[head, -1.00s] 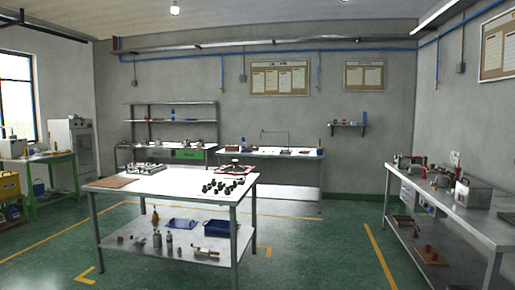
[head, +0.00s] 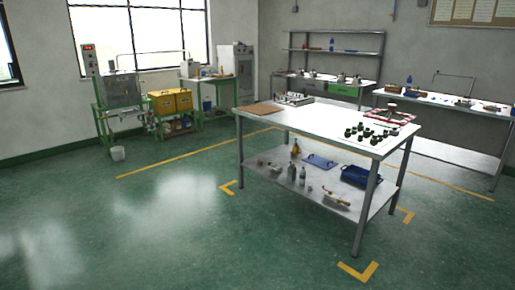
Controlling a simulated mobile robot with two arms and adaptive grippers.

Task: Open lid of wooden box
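I cannot make out a wooden box with a lid for certain. A flat brown board (head: 262,109) lies on the left end of the central metal table (head: 318,117); it looks like a thin sheet, not a box. Small brownish items (head: 394,89) sit on the back right bench, too small to identify. Neither gripper is in view.
Small dark green pieces (head: 367,133) and a burner-like device (head: 293,99) are on the central table. Its lower shelf holds bottles and a blue bin (head: 360,176). A white bucket (head: 117,153) stands on the floor. The green floor (head: 120,230) at front left is clear.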

